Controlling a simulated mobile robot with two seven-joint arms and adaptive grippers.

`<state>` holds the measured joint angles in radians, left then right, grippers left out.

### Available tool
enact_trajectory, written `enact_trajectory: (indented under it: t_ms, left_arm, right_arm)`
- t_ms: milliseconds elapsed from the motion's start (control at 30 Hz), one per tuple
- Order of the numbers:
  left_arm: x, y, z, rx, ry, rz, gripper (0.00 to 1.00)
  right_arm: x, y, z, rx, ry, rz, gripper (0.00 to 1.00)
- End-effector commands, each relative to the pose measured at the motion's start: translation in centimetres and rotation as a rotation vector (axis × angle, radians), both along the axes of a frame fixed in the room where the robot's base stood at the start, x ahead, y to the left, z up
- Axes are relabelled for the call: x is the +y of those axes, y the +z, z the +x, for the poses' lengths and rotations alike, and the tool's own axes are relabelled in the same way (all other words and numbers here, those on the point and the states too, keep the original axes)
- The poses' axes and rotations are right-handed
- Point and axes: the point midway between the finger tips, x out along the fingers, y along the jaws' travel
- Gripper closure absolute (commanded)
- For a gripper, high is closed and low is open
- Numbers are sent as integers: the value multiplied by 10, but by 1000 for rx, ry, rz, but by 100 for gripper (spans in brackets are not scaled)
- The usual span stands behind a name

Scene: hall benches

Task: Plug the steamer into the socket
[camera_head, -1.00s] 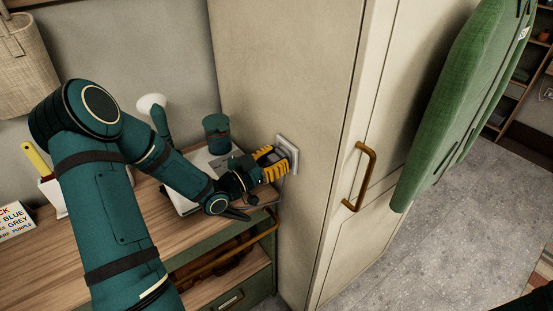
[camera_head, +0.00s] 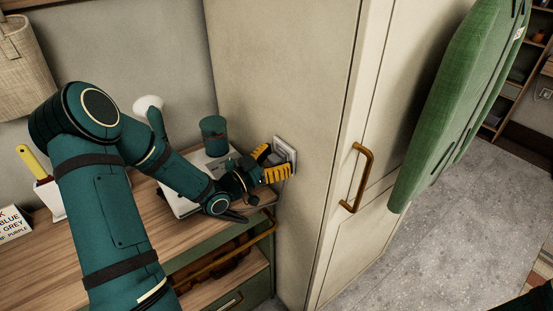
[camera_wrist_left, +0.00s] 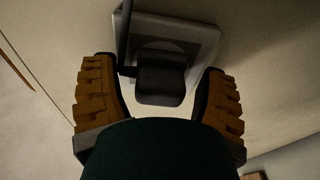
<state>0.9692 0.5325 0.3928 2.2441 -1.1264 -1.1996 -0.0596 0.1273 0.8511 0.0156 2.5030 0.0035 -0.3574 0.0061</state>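A black plug (camera_wrist_left: 160,80) sits at the white wall socket (camera_wrist_left: 205,35), against its face, with a cord rising at its left. The socket (camera_head: 290,148) is on the side of the beige cabinet. My left gripper (camera_head: 280,162) has yellow ridged fingers, spread on either side of the plug. In the left wrist view, gaps show between the plug and both fingers (camera_wrist_left: 160,88). How deep the plug sits is hidden. A white appliance with a dark green cylinder (camera_head: 214,135) stands behind my arm; I cannot tell if it is the steamer. My right gripper is out of view.
The wooden bench top (camera_head: 60,255) is under my left arm, with a small sign (camera_head: 12,224) at left. The cabinet has a bronze handle (camera_head: 358,178). A green ironing board (camera_head: 460,105) stands at right. Grey floor (camera_head: 440,245) is clear.

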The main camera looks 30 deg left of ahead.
Motion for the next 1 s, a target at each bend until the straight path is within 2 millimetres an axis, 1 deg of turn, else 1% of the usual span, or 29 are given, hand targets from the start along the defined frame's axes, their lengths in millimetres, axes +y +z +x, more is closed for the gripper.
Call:
enact_trajectory:
  t_ms: [167,267,500,700,833,1000]
  left_arm:
    - [3,-1,-6,2,2,1,27]
    - [8,-3,-17,2,3,1,27]
    - [26,-9,-62,3,4,2,27]
    - [39,-13,-93,2,3,0,27]
    - [44,-15,-105,1,2,0,27]
    - [45,-15,-110,0,0,-1,27]
  right_arm:
    - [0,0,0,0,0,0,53]
    - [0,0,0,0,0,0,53]
    - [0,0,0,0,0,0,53]
    - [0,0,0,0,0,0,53]
    - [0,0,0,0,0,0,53]
    - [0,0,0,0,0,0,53]
